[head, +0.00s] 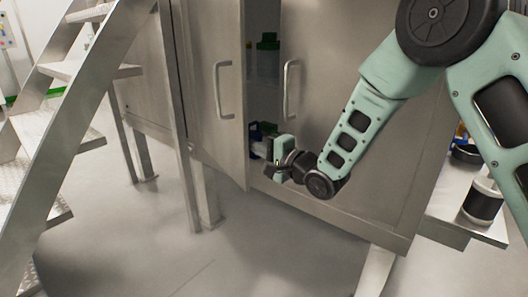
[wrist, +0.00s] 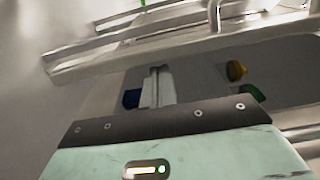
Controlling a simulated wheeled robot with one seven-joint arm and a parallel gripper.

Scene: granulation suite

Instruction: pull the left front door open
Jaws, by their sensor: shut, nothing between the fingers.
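The steel left front door (head: 205,50) stands partly open in the head view, swung outward, with its bar handle (head: 222,90) on its face. The right front door (head: 350,75) looks closed, with its own handle (head: 288,90). A dark gap between them shows the cabinet inside. My gripper (head: 269,172) is at the low part of this gap, just right of the left door's free edge, well below both handles. It is shut and empty. Whether it touches the door is unclear. In the wrist view, a door edge (wrist: 190,42) crosses above my gripper body; the fingertips are hard to make out.
Inside the cabinet stand a green-lidded container (head: 267,55) and blue and white items (head: 257,135). Metal steps (head: 75,110) stand at the left. A low shelf with a dark-and-white jar (head: 482,202) is at the right. The floor (head: 200,265) in front is clear.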

